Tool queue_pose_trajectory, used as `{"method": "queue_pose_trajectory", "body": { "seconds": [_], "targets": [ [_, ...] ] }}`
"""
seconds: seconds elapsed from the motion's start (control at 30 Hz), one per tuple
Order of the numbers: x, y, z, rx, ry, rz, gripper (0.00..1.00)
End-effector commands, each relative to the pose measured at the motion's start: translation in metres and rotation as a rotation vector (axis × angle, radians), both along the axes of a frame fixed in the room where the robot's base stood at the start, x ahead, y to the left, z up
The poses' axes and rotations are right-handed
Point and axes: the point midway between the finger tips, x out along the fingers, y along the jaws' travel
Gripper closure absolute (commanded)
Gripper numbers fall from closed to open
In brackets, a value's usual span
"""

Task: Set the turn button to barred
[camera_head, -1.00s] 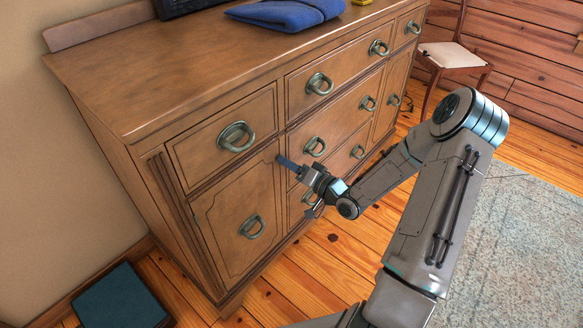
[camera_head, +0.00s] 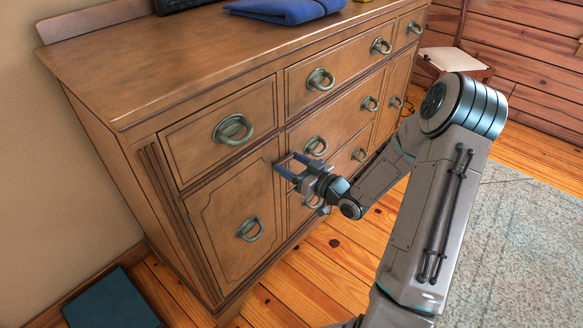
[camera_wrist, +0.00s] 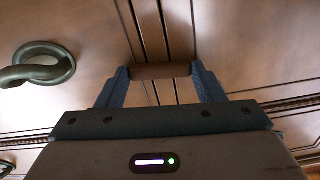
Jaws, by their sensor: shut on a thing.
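The turn button is a small brown wooden bar (camera_wrist: 160,71) in the wrist view, lying across the dark upright seams of the dresser front. My gripper (camera_wrist: 160,78) has one blue finger at each end of it and is shut on it. In the head view my gripper (camera_head: 283,164) reaches the dresser front at the upper right corner of the lower left cupboard door (camera_head: 215,215). The turn button is too small and covered to make out clearly there.
The wooden dresser (camera_head: 135,85) has several ring handles; one (camera_wrist: 40,68) is left of my fingers in the wrist view. A folded blue cloth (camera_head: 285,8) lies on top. A dark teal box (camera_head: 110,300) is on the floor at left. A chair (camera_head: 455,60) stands at back right.

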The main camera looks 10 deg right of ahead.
Motion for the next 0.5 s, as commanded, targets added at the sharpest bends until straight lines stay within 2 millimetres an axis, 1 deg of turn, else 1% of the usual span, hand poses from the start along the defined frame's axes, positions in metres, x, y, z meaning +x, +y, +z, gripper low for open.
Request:
{"method": "queue_pose_trajectory", "body": {
  "seconds": [0.03,0.5],
  "targets": [
    [-0.0013,0.0000,-0.0029,-0.013,-0.003,0.001,0.61],
    [-0.0015,-0.0001,-0.0024,-0.043,-0.024,0.001,0.61]
  ]
}}
